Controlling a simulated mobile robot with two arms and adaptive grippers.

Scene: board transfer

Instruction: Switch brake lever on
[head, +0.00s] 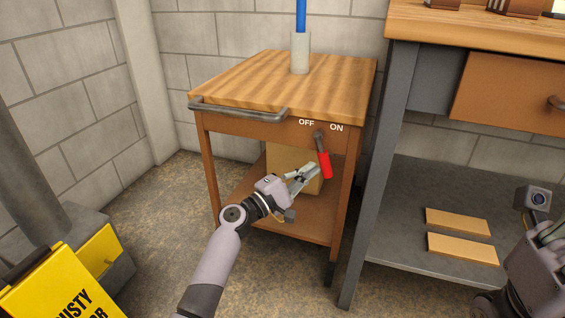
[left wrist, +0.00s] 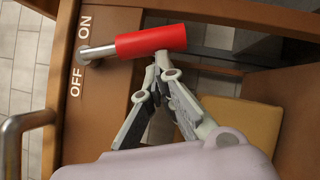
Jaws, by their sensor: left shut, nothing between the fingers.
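The brake lever has a red handle (head: 325,165) on a metal stem at the front of the wooden cart, below the white OFF and ON labels. The handle points downward, its lower end leaning to the ON side. My left gripper (head: 312,170) is shut and empty, just left of the handle. In the left wrist view its fingertips (left wrist: 160,62) meet at the OFF-side edge of the red handle (left wrist: 150,40); they touch it or nearly so. Part of my right arm's end (head: 545,240) shows at the lower right; its fingers cannot be made out.
The cart (head: 250,80) has a grey bar handle (head: 240,110) at the front left and a box (head: 285,160) on its lower shelf. A workbench (head: 375,170) stands close on the right.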

